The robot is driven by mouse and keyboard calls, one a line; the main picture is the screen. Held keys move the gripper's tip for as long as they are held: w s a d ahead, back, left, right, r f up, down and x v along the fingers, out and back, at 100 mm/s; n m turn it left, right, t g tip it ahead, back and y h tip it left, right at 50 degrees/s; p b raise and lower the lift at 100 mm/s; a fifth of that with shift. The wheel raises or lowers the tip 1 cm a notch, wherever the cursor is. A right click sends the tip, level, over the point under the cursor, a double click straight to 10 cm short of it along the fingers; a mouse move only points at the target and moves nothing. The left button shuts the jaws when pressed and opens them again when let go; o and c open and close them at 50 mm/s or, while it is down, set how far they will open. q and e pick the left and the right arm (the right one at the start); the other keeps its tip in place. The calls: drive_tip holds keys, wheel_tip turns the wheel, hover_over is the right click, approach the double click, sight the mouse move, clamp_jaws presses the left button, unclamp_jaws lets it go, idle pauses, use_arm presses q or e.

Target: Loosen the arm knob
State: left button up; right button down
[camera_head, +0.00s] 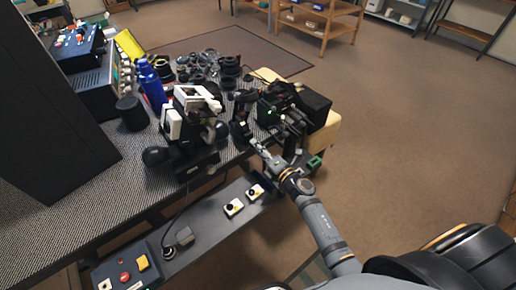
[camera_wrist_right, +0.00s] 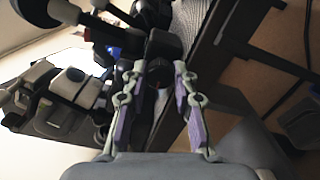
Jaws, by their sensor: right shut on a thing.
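A black-and-white instrument (camera_head: 190,125) stands at the table's right edge, with dark round knobs on its sides. My right gripper (camera_head: 258,146) reaches in from the lower right to the dark parts right of this instrument. In the right wrist view the two fingers of my right gripper (camera_wrist_right: 158,88) stand on either side of a dark part (camera_wrist_right: 160,72), which I take to be the arm knob. The gripper is shut on it; the exact contact is dark and hard to see. My left gripper does not show in the head view.
Several black lens parts (camera_head: 215,65) lie at the table's back. A blue bottle (camera_head: 152,85) and a black cylinder (camera_head: 132,112) stand left of the instrument. Black equipment (camera_head: 280,100) crowds the gripper's far side. A lower shelf (camera_head: 205,225) holds small switch boxes. Open floor lies to the right.

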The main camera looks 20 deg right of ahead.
drive_tip(key=shift+f, duration=0.1)
drive_tip(key=c, duration=1.1)
unclamp_jaws()
drive_tip(key=shift+o, duration=0.2)
drive_tip(key=v, duration=1.2)
